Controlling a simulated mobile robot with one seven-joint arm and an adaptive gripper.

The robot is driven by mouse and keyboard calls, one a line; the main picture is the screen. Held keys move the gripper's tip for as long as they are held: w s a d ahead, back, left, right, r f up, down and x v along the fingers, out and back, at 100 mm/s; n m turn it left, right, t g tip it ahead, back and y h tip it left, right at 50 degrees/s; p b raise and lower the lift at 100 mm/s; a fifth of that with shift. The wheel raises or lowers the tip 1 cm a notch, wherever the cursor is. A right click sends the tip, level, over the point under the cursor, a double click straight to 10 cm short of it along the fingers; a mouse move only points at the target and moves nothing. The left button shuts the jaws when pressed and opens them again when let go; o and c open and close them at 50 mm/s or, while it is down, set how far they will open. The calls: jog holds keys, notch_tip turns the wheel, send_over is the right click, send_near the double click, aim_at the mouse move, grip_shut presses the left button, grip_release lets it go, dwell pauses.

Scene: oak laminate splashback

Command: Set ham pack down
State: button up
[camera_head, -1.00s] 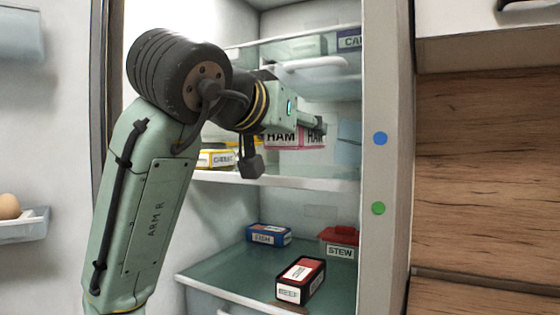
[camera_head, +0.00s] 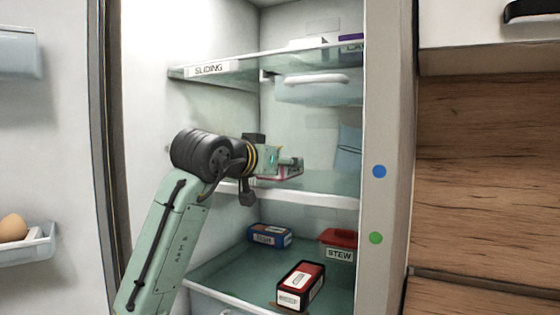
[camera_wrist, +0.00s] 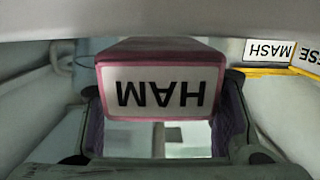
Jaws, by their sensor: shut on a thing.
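The ham pack (camera_head: 286,175) is pink with a white label. It is in the fridge, low over the middle shelf (camera_head: 330,185); I cannot tell whether it touches the shelf. My gripper (camera_head: 290,163) is shut on it, partly covering it in the head view. In the wrist view the ham pack (camera_wrist: 160,92) sits between the two fingers of my gripper (camera_wrist: 165,130), its "HAM" label upside down in the picture.
Yellow-edged labelled packs (camera_wrist: 275,70), one marked "MASH", show at the wrist view's right. Above is a shelf marked "SLIDING" (camera_head: 210,69). Below are a blue pack (camera_head: 270,234), a red-lidded stew box (camera_head: 338,240) and a dark red pack (camera_head: 302,284).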

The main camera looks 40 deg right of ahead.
jog(key=shift+s+f, duration=0.1)
jog(key=shift+f, duration=0.2)
jog(key=shift+f, duration=0.15)
jog(key=o, duration=1.3)
jog(key=shift+r, duration=0.25)
jog(key=b+v, duration=0.3)
jog(key=v, duration=0.9)
jog(key=shift+f, duration=0.15)
